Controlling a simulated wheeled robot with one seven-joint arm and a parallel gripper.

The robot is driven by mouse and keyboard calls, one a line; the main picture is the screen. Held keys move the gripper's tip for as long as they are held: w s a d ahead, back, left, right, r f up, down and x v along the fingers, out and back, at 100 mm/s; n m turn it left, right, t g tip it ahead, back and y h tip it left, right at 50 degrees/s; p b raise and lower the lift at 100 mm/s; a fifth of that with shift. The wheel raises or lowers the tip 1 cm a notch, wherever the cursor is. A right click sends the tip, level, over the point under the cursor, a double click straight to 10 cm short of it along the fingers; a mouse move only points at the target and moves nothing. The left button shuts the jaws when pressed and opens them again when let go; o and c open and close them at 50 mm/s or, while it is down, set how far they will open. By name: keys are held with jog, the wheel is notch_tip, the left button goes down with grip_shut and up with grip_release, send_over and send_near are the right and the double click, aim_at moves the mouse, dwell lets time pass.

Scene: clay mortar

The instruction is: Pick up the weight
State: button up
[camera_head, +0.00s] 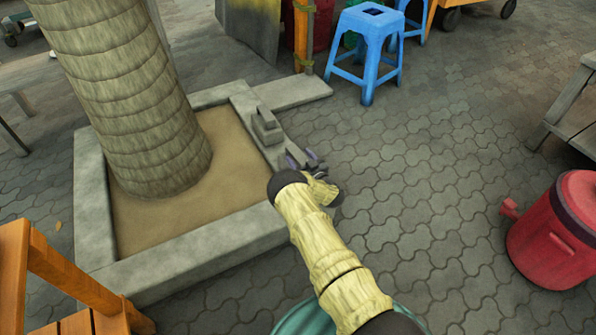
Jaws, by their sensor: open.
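The weight (266,127) looks like a small grey block with a narrower raised top. It sits on the stone border (249,109) of the planter, on the border's right side. My gripper (302,159) is open, just below and to the right of the weight in the picture. Its two purple-grey fingertips point up toward the border and look apart from the weight. Nothing shows between the fingers. My arm reaches up from the bottom and partly hides the gripper's base and the border's near right corner.
A thick tree trunk (128,90) rises from the sandy planter bed (190,215). A blue stool (367,45) stands at the back, a red cooler (560,232) at the right, orange wooden furniture (62,275) at lower left. The paving (430,150) right of the planter is clear.

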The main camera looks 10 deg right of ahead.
dwell(0.3)
grip_shut()
jog(key=shift+w+r, duration=0.1)
jog(key=shift+r, duration=0.25)
notch_tip(320, 180, up, 9)
jog(key=p, duration=0.6)
jog(key=shift+r, duration=0.45)
